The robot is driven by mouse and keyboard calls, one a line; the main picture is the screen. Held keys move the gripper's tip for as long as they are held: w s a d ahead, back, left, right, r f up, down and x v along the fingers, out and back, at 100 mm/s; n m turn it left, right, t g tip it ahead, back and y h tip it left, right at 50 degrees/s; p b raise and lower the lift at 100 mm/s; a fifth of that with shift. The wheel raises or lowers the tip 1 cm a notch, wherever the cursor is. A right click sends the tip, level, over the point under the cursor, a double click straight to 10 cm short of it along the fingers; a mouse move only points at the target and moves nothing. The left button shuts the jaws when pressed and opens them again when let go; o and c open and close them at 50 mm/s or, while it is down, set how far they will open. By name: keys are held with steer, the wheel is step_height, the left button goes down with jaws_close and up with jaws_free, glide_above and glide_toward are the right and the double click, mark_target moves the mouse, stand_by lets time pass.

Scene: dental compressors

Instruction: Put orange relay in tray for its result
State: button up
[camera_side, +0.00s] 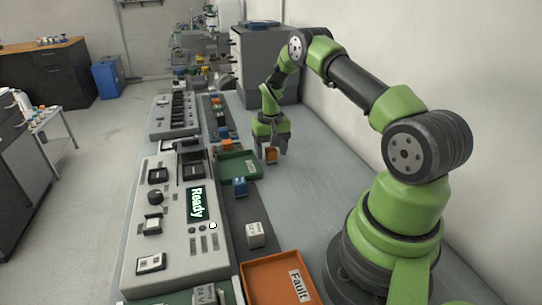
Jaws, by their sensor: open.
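A second orange block (227,145) is at the back edge of the green tray. The orange tray (262,282), labelled "Fault", is in the front, near my base. The tester (170,225) has a display (196,204) reading "Ready". The green tray's label is too small to read.
A blue relay (239,187) and a white relay (255,235) stand on the dark strip between the tester and the grey bench (310,190). More blocks and a second panel (176,112) lie farther back. The bench right of the strip is clear.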

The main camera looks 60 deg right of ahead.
mark_target(268, 149)
steer(key=shift+f, duration=0.2)
steer(key=c, duration=1.1)
steer(key=r, duration=0.9)
steer(key=shift+w+a+r, duration=0.1)
steer(key=shift+w+a, duration=0.15)
steer(key=shift+w, duration=0.05)
steer(key=w+a+r, duration=0.1)
steer(key=w+a, duration=0.4)
steer(key=a, duration=0.2)
steer(key=f, duration=0.5)
steer(key=shift+w+a+f, duration=0.15)
steer(key=shift+w+f, duration=0.05)
steer(key=shift+w, duration=0.05)
steer(key=shift+f, duration=2.05)
